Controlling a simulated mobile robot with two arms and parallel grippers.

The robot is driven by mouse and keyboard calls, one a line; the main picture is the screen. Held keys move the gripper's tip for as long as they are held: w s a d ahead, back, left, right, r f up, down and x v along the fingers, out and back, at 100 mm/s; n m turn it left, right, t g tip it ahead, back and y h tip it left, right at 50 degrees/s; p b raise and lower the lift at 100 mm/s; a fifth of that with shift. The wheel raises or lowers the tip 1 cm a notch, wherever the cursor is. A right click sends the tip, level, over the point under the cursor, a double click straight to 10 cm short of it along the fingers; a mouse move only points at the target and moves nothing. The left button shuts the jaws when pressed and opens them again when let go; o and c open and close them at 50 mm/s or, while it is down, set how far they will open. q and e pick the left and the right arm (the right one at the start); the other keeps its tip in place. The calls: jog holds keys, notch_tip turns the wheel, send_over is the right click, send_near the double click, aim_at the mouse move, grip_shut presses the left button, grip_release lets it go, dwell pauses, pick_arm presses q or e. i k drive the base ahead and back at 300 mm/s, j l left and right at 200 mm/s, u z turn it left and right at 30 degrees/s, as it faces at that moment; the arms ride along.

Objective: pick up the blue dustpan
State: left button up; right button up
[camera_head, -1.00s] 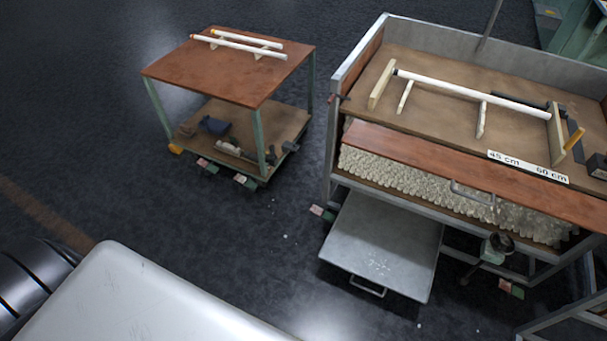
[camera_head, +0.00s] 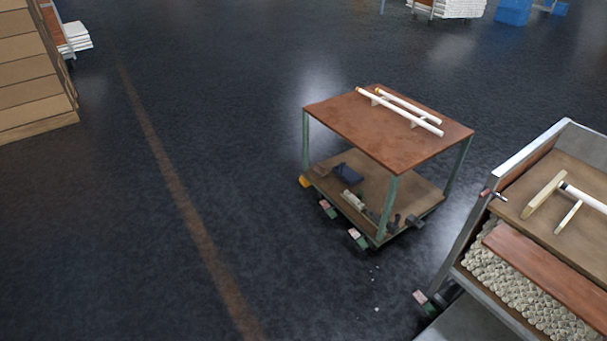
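A small dark blue object (camera_head: 348,173), which may be the blue dustpan, lies on the lower shelf of a small cart. It is too small for me to make out its shape clearly. The cart's wooden top hangs over that shelf, and other small dark and pale items lie near the object. Neither of my grippers is in view.
The cart (camera_head: 415,140) has green legs and carries white tubes (camera_head: 400,110) on top. A larger workbench (camera_head: 530,160) with stacked tubing stands at the right. Brown boxes (camera_head: 35,75) stand at the far left. The dark floor (camera_head: 110,230) is open left of the cart.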

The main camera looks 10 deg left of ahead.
aim_at(345, 173)
jog(key=i+j+z, duration=0.35)
jog(key=i+j, duration=0.8)
